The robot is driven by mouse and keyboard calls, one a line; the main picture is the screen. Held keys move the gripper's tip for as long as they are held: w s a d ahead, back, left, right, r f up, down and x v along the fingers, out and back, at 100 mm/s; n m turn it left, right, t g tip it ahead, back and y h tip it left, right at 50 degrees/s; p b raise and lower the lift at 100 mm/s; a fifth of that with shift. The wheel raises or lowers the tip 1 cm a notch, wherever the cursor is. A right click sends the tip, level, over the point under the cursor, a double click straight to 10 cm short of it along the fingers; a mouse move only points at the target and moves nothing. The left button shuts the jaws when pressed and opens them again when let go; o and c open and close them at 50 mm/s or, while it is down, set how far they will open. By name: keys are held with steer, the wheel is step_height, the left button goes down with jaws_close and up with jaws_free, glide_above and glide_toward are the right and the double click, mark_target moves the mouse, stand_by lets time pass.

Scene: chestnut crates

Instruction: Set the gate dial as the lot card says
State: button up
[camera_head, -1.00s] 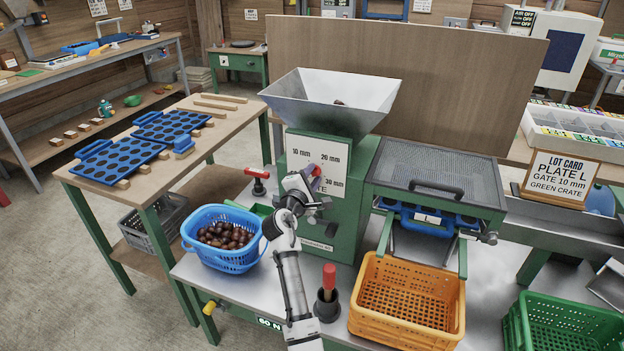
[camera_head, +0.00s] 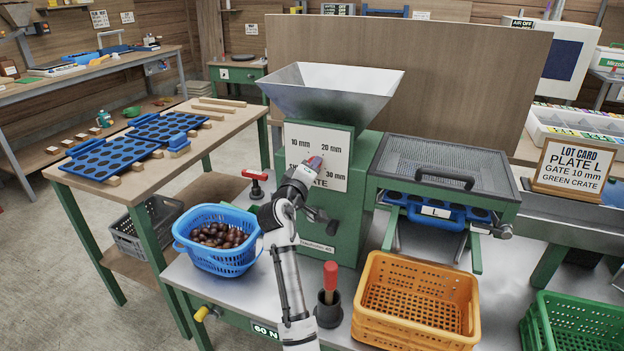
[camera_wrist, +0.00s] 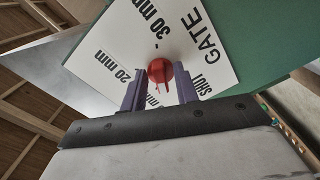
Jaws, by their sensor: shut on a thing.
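The gate dial's white plate (camera_head: 299,143) is on the front of the green machine. It is marked 10 mm upper left, 20 mm upper right, 30 mm lower right and SHUT lower left. My gripper (camera_head: 313,166) is at the plate's middle, shut on the red dial knob (camera_wrist: 160,71), which shows between its two purple fingers in the wrist view. The fingers and wrist hide the pointer, so I cannot tell the exact setting. The lot card (camera_head: 572,170) at the right reads PLATE L, GATE 10 mm, GREEN CRATE.
A blue basket of chestnuts (camera_head: 208,258) stands left of my arm. A plate marked L (camera_head: 436,211) sits under the mesh cover. A green crate (camera_head: 540,325) is at lower right.

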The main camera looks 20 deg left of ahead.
steer(key=m+b, duration=0.3)
steer(key=m, duration=0.1)
steer(key=shift+f+m, duration=0.15)
steer(key=shift+m, duration=0.15)
steer(key=shift+b, duration=0.35)
steer(key=o, duration=0.6)
steer(key=shift+s, duration=0.1)
steer(key=s+b, duration=0.1)
steer(key=s, duration=1.2)
steer(key=shift+s+a+b, duration=0.3)
steer(key=shift+b, duration=0.05)
